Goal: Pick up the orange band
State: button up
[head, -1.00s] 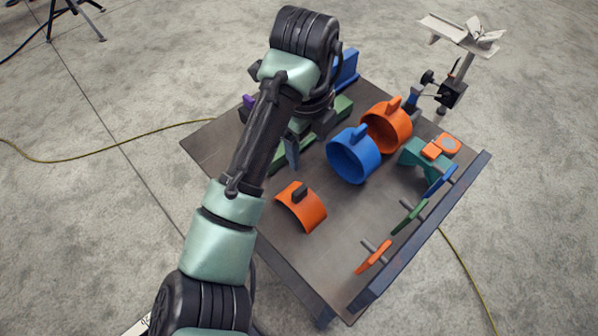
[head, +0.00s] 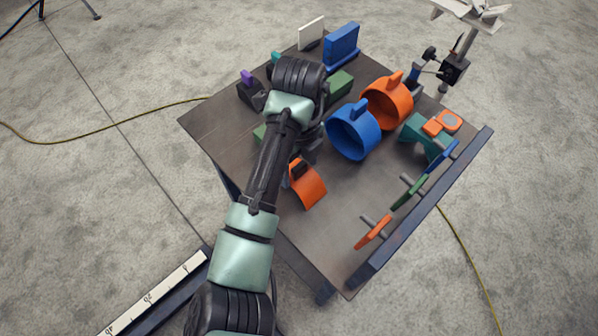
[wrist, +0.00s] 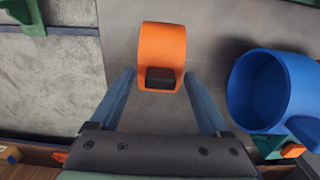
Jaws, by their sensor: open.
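The orange band (head: 309,190) is a curved strip with a dark block on top, lying on the table at its left front side. In the head view my arm hides part of it. The wrist view shows the orange band (wrist: 162,48) and its dark block (wrist: 160,78) ahead of my gripper (wrist: 160,85). The two blue-grey fingers are wide apart, one to each side of the block's line, with nothing held between them. In the head view the fingers are mostly hidden behind my wrist.
A blue ring (head: 355,131) and an orange ring (head: 388,101) stand right of the band. Orange, green and blue tags hang on pegs along the right rail (head: 420,215). A blue upright block (head: 342,46) stands at the back. The front middle of the table (head: 325,240) is clear.

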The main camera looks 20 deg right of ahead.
notch_tip(320, 180, down, 2)
jog(key=shift+f, duration=0.1)
jog(key=c, duration=1)
